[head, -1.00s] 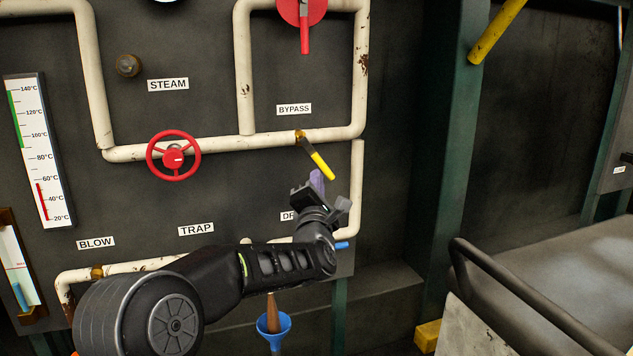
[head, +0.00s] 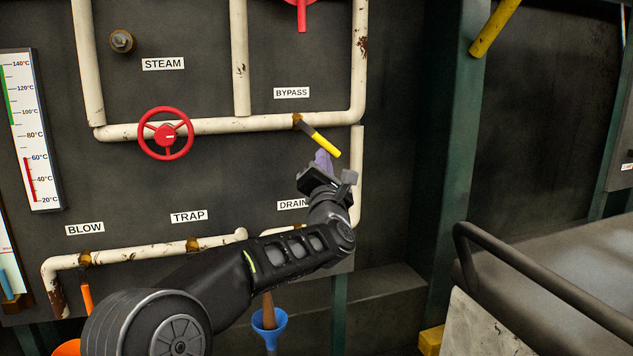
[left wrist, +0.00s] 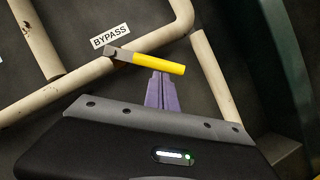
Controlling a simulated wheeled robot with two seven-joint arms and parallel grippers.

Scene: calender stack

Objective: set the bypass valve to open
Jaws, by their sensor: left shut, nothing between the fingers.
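The bypass valve has a yellow-handled lever (head: 325,145) under the BYPASS label (head: 291,93). It slants down to the right from its fitting on the white horizontal pipe (head: 225,126). In the left wrist view the lever (left wrist: 157,64) crosses just beyond my fingertips. My left gripper (head: 323,158) is shut and empty, its purple fingers together. The fingertips (left wrist: 161,76) are at the underside of the yellow handle near its free end and appear to touch it. My right gripper is not in view.
A red handwheel (head: 166,133) is to the left on the same pipe. A vertical pipe (head: 357,175) runs close to the right of my gripper. A blue funnel (head: 269,322) is below my arm. A grey railing (head: 540,280) stands at the right.

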